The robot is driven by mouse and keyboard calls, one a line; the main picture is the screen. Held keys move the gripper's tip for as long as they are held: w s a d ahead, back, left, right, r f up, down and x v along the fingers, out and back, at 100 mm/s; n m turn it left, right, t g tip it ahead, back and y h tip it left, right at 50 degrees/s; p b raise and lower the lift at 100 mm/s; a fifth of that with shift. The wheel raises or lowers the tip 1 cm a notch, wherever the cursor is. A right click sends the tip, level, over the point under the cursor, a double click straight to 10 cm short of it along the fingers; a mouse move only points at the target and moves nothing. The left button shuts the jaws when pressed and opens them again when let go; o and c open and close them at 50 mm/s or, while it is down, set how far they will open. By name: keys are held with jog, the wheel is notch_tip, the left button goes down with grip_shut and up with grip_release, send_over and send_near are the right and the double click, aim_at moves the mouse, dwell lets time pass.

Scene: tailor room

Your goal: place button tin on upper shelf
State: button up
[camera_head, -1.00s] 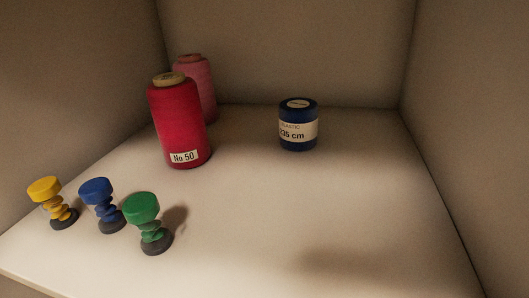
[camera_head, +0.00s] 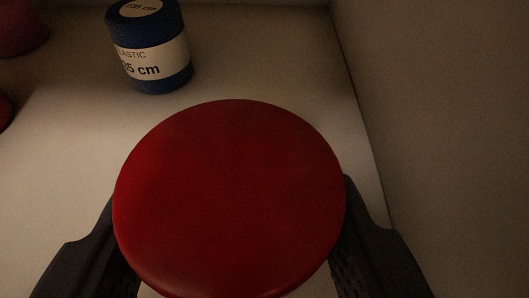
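A round red lid or disc, which looks like the top of the button tin (camera_head: 230,195), fills the lower middle of the view. My gripper (camera_head: 236,235) has one dark finger on each side of it, and both fingers appear to press against its sides. The tin's lower part is hidden under its top, so I cannot tell whether it touches the surface. Below and behind it is the pale shelf board (camera_head: 70,150).
A blue elastic roll (camera_head: 150,50) with a white label stands behind the red tin, slightly left. Parts of red thread spools (camera_head: 20,28) show at the left edge. The shelf's right wall (camera_head: 440,110) is close to my right finger. Free board lies to the left.

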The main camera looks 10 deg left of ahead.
aim_at(247, 248)
jog(key=shift+w+a+f, duration=0.1)
jog(key=shift+w+f, duration=0.05)
jog(key=shift+w, duration=0.5)
notch_tip(247, 248, down, 4)
jog(key=shift+r+b, duration=0.25)
jog(key=shift+b, duration=0.65)
jog(key=shift+r, duration=0.1)
jog(key=o, duration=1)
jog(key=p+v, duration=0.3)
jog(key=v, duration=0.7)
jog(key=shift+r, duration=0.1)
jog(key=shift+p+v, duration=0.45)
jog(key=shift+v, duration=0.5)
jog(key=shift+s, duration=0.1)
